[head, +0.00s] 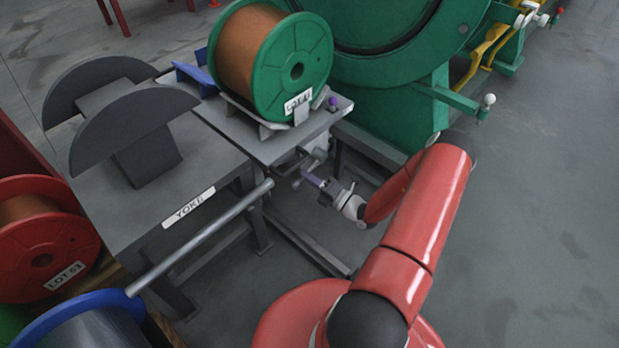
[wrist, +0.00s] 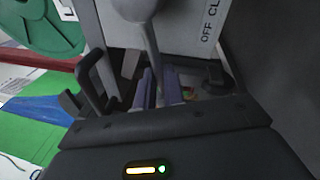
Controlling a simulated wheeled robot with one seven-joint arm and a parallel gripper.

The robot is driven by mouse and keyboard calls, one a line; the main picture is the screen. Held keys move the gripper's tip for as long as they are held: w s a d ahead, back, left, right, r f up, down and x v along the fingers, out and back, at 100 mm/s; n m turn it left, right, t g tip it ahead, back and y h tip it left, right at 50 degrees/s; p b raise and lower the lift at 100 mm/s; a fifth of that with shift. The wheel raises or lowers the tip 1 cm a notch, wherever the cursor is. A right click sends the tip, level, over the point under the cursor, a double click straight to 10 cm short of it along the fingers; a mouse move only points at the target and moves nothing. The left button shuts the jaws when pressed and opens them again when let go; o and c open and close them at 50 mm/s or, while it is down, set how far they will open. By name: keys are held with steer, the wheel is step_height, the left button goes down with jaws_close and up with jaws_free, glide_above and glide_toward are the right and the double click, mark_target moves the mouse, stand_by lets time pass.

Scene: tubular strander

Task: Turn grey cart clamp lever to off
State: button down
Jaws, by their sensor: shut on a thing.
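The grey cart (head: 272,150) carries a green reel of copper-coloured wire. Its clamp lever (head: 311,163) is on the cart's front side, small and partly hidden by my gripper in the head view. In the wrist view the grey lever (wrist: 152,45) has a round hub at the top and a bar running down between my fingers. My gripper (head: 308,177) is shut on the lever; its purple-grey fingers (wrist: 160,86) show in the wrist view. A white plate (wrist: 185,28) behind the lever reads "OFF" and "CL", cut off at the frame edge.
A grey table labelled YOKE (head: 190,208) with two dark half-round plates stands left of the cart. A steel bar (head: 205,235) runs along its front. A green machine (head: 385,110) stands behind. Floor at right (head: 530,220) is clear.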

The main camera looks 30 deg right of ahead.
steer(key=shift+f, duration=0.1)
steer(key=c, duration=1.5)
jaws_free()
steer(key=v, duration=0.7)
steer(key=shift+s+d+p, duration=0.2)
steer(key=shift+s+p, duration=0.15)
